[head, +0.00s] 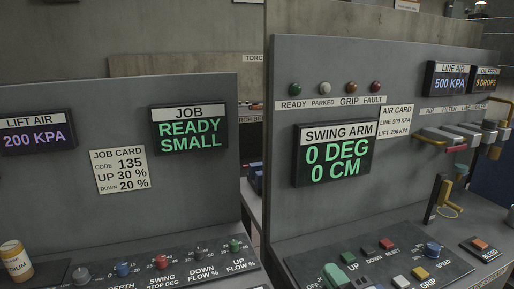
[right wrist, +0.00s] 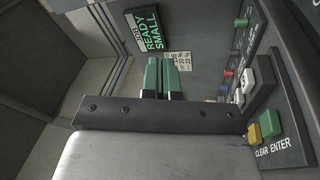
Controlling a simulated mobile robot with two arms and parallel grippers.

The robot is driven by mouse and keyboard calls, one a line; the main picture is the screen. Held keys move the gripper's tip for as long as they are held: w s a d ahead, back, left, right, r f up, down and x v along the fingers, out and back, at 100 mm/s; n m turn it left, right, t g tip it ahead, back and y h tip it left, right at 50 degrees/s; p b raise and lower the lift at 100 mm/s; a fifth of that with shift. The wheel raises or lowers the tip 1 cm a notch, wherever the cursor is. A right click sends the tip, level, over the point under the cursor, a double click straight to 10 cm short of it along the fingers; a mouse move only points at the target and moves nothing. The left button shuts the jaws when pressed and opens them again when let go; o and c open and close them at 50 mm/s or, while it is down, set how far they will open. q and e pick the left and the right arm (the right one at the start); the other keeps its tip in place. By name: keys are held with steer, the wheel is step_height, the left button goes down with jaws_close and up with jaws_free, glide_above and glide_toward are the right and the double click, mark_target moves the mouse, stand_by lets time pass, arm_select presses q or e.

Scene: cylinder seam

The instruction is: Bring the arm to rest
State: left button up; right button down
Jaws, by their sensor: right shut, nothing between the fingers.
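The swing arm display (head: 335,153) on the right panel reads 0 DEG, 0 CM. Above it is a row of lamps: green READY (head: 295,89), pale PARKED (head: 325,88), amber GRIP (head: 351,87) and red FAULT (head: 376,87). I cannot tell which are lit. The control deck (head: 385,262) below has UP, DOWN, RESET, GRIP and SPEED controls. My right gripper (right wrist: 161,62) shows its green fingers shut and empty in the wrist view. My left gripper is out of view.
The job display (head: 188,128) reads READY SMALL; it also shows in the wrist view (right wrist: 148,32). A job card (head: 119,170) hangs beside it. Knobs line the left deck (head: 180,272). A jar (head: 14,262) stands far left. CLEAR and ENTER buttons (right wrist: 262,127) are right of my gripper.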

steer(key=s+d+f+m+g+h, duration=0.6)
steer(key=s+f+m+h, duration=0.4)
steer(key=f+m, duration=0.35)
steer(key=s+f+m+g+y, duration=0.1)
steer(key=s+f+m+g, duration=0.15)
steer(key=s+g, duration=0.4)
steer(key=s+f+m+g, duration=0.2)
steer(key=s+f+g, duration=0.15)
steer(key=s, duration=0.65)
steer(key=s+f+x, duration=0.1)
steer(key=s+x, duration=0.2)
steer(key=x, duration=1)
steer(key=s+x, duration=0.3)
steer(key=x, duration=1.1)
steer(key=s+d+f+g, duration=0.1)
steer(key=s+d+f, duration=0.2)
steer(key=s+f, duration=1.2)
steer(key=shift+s+f+n+g, duration=0.2)
steer(key=shift+s+n+g, duration=0.15)
steer(key=shift+s, duration=0.4)
